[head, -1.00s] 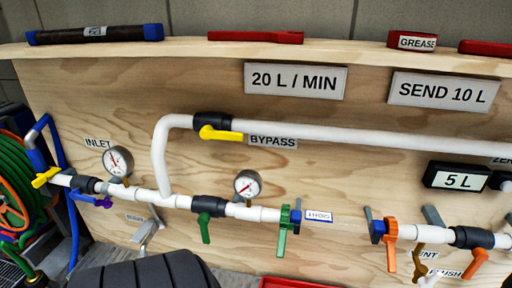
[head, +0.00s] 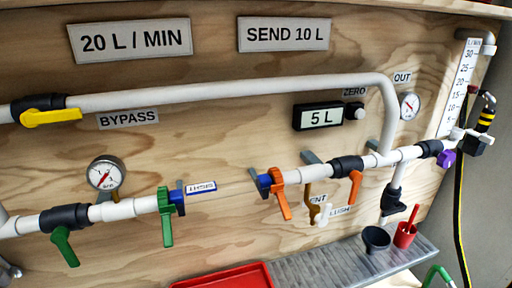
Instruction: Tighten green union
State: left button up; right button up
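The green union (head: 165,215) sits on the white pipe left of centre in the head view. It is a green collar with a green handle hanging down. A blue fitting (head: 178,196) adjoins its right side, and a white label with inverted-looking text (head: 201,187) is just beyond. The orange union (head: 277,191) with a blue end (head: 264,184) faces it across a span with no white pipe. I cannot tell how tight the green union is. Neither of my grippers is in view.
The bypass pipe (head: 210,92) runs above. A red tray (head: 225,278) lies below, beside a grey ribbed shelf (head: 330,268) holding a dark cup (head: 376,240) and a red cup (head: 405,235).

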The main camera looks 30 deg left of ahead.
aim_at(170, 226)
jog(key=k+u, duration=0.1)
jog(key=u, duration=0.3)
jog(key=k+u, duration=0.1)
jog(key=u, duration=0.3)
jog(key=k+j+u, duration=0.1)
jog(key=u, duration=0.3)
